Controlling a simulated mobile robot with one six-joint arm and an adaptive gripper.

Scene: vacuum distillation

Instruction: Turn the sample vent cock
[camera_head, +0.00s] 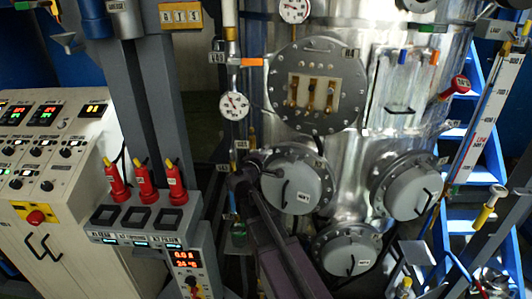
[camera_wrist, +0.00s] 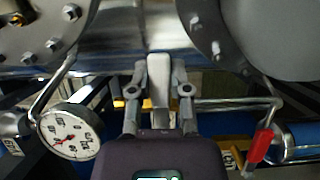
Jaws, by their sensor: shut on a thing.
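My gripper (camera_wrist: 159,72) is shut on a pale grey, upright bar-like piece (camera_wrist: 160,96), with one finger on each side. This looks like the lever of the sample vent cock, but no label on it can be read. In the head view my gripper (camera_head: 240,180) is at the left edge of the steel vessel, beside the left round flange cover. My own wrist and arm hide most of the cock there. A small bottle (camera_head: 238,234) hangs or stands below.
A red-handled valve (camera_wrist: 262,145) on a bent pipe is to the right of my fingers. A dial gauge (camera_wrist: 70,132) is close on the left. Round bolted flanges (camera_head: 297,180) crowd the vessel. A control console (camera_head: 50,190) stands at the left.

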